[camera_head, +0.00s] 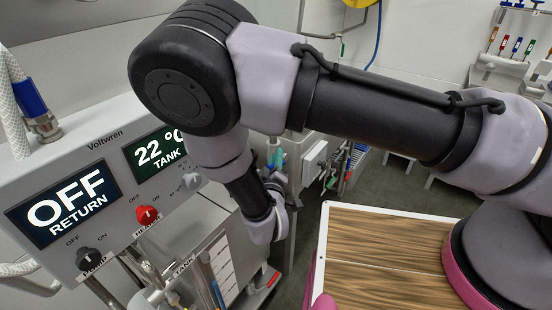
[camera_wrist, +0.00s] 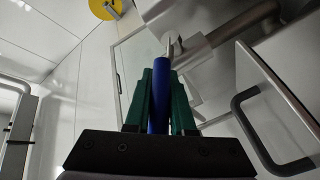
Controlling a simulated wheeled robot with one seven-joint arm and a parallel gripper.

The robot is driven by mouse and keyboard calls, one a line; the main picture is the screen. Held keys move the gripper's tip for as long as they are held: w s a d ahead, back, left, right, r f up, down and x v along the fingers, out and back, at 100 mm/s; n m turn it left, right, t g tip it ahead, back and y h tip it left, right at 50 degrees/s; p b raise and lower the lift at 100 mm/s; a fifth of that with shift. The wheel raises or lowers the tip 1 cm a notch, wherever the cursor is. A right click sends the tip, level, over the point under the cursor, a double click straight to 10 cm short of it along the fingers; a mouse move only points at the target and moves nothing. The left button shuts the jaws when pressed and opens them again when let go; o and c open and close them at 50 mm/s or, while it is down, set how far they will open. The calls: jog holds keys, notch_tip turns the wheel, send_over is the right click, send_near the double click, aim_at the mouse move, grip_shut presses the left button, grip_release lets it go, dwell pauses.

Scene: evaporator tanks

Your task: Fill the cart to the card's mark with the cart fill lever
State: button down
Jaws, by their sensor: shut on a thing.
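In the wrist view, my gripper (camera_wrist: 160,85) has two green fingers shut on a blue lever handle (camera_wrist: 159,100). The handle's thin metal rod (camera_wrist: 170,47) runs from its far end toward a grey pipe (camera_wrist: 225,30). I take the handle to be the cart fill lever; no label on it shows. In the head view, my arm hangs down in the middle and hides the fingers and the handle. The cart's fill level and the card's mark cannot be made out in either view.
A Voltwren control box (camera_head: 105,155) at left reads OFF RETURN and 22 °C TANK, with a red heater knob (camera_head: 146,214) and a black pump knob (camera_head: 90,258). A steel tank with a white scale strip (camera_head: 222,268) stands below. A wood-topped surface (camera_head: 385,250) is at right. A dark bar handle (camera_wrist: 262,130) is close right.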

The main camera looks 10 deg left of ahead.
jog(key=shift+s+a+f+n+t+y, duration=0.1)
jog(key=shift+s+f+n+t+y, duration=0.15)
jog(key=shift+f+n+t, duration=0.6)
jog(key=shift+s+a+f+n+t+y, duration=0.15)
jog(key=shift+f+n+t+y, duration=0.3)
jog(key=shift+t, duration=0.7)
jog(key=shift+r, duration=0.1)
jog(key=c, duration=0.8)
grip_release()
jog(key=shift+o, duration=0.2)
jog(key=shift+s, duration=0.1)
jog(key=v, duration=1)
jog(key=shift+s, duration=0.3)
jog(key=shift+d, duration=0.1)
